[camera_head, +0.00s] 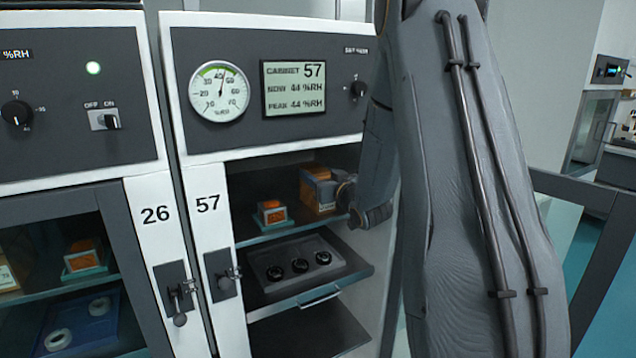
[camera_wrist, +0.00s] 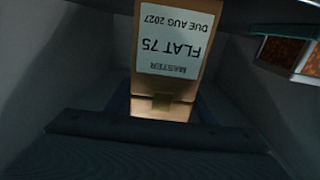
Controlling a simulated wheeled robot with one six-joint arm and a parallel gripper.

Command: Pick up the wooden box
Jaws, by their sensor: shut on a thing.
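The wooden box (camera_head: 316,188) is on the upper shelf inside cabinet 57, at the right of its opening. In the wrist view the wooden box (camera_wrist: 165,95) is straight ahead, with a white label that reads upside down "MASTER FLAT 75 DUE AUG 2027". My gripper (camera_head: 338,190) reaches into the cabinet and is shut on the box. The fingers are dark and partly hidden by my arm. I cannot tell whether the box touches the shelf.
A small orange-filled container (camera_head: 272,213) stands left of the box on the upper shelf (camera_head: 243,241). Cabinet 26 (camera_head: 85,225) stands to the left. Latches (camera_head: 222,275) project from the cabinet fronts.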

